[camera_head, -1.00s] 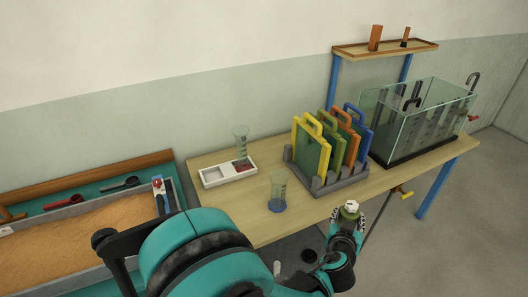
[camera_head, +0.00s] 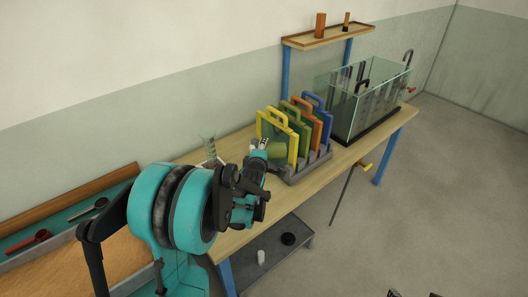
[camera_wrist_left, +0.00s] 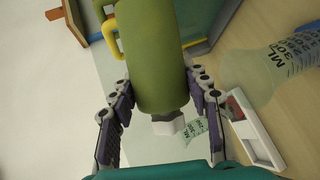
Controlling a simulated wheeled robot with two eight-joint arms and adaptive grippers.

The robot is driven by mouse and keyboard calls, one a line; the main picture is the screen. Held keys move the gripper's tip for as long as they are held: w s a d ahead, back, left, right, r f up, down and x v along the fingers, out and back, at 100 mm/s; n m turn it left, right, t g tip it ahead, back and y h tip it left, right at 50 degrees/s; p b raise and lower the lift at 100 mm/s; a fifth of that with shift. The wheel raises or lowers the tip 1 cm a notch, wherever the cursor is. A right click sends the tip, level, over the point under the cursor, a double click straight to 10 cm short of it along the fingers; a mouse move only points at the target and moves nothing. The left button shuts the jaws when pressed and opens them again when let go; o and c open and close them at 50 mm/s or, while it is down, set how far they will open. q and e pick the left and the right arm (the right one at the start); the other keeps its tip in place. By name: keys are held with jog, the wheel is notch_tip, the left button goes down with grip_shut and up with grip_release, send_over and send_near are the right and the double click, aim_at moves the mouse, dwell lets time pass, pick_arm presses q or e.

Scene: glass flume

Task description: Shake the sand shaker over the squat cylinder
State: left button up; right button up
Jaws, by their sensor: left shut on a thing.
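My left gripper (camera_head: 262,152) is shut on the olive-green sand shaker (camera_head: 278,151). It holds the shaker tipped on its side above the table, in front of the yellow-handled panel. In the left wrist view the shaker (camera_wrist_left: 152,55) lies between the fingers, its white cap (camera_wrist_left: 167,126) at the bottom end. The squat cylinder (camera_wrist_left: 262,72), clear with dark ML marks, stands to the right of the shaker in that view. In the head view my arm hides it. Two dark fingertips of my right gripper (camera_head: 414,294) show apart at the bottom edge, with nothing seen between them.
A taller measuring cylinder (camera_head: 209,147) stands by the white tray (camera_wrist_left: 255,130). Coloured panels stand in a grey rack (camera_head: 308,168) right of the shaker. A glass flume (camera_head: 365,100) is farther right. A sand box (camera_head: 110,262) lies at left.

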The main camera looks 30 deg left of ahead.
pick_arm(q)
jog(key=n+t+b, duration=0.1)
jog(key=f+n+b, duration=0.1)
jog(key=shift+n+t+h, duration=0.4)
jog(key=n+t+b, duration=0.1)
jog(key=b, duration=0.1)
jog(key=shift+s+n+h+b, duration=0.1)
jog(key=shift+n+h+b, duration=0.2)
jog(key=shift+n, duration=0.1)
jog(key=shift+a+n+t+b, duration=0.15)
jog(key=shift+n+t+b, duration=0.25)
jog(key=shift+n+b, duration=0.3)
jog(key=shift+r, duration=0.15)
